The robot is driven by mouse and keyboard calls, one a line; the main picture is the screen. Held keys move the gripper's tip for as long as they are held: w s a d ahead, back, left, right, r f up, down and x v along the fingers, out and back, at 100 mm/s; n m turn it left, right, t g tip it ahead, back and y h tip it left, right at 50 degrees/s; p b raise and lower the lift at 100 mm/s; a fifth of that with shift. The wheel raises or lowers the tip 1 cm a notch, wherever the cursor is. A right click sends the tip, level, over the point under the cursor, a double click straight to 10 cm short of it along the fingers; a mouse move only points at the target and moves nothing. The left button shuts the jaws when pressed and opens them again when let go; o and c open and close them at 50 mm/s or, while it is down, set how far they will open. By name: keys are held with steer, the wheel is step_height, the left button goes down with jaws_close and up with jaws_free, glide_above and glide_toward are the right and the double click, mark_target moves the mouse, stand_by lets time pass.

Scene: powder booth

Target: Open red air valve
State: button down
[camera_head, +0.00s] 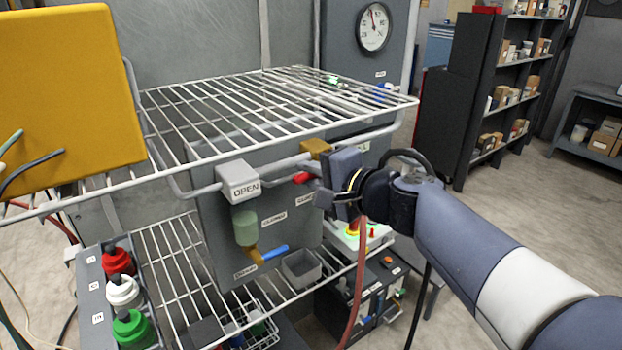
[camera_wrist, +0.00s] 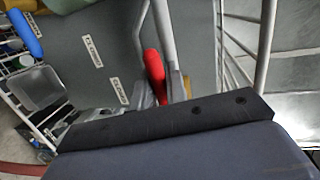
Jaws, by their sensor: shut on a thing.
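The red air valve handle (camera_head: 304,178) sits on the grey pipe in front of the grey panel, below the wire shelf. In the wrist view the red handle (camera_wrist: 154,72) lies along the pipe, its lower end between my grey fingers. My gripper (camera_head: 320,188) reaches in from the right and is shut on the handle. The gripper's dark body (camera_wrist: 170,130) fills the lower part of the wrist view and hides part of the valve. A brass valve body (camera_head: 317,148) shows just above.
The wire shelf (camera_head: 270,100) spans above my gripper. The white OPEN box (camera_head: 238,181) and blue handle (camera_head: 276,252) are to the left. A red hose (camera_head: 358,285) hangs below my wrist.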

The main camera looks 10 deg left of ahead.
steer(key=shift+r+m, duration=0.2)
steer(key=shift+m, duration=0.2)
steer(key=c, duration=1.5)
jaws_free()
steer(key=shift+o, duration=0.2)
steer(key=shift+s+d, duration=0.1)
steer(key=b+v, duration=0.1)
steer(key=v, duration=0.9)
steer(key=shift+s+d, duration=0.15)
steer(key=shift+d, duration=0.15)
steer(key=p+x, duration=0.1)
steer(key=x, duration=1)
steer(key=shift+r, duration=0.15)
steer(key=shift+n, duration=0.4)
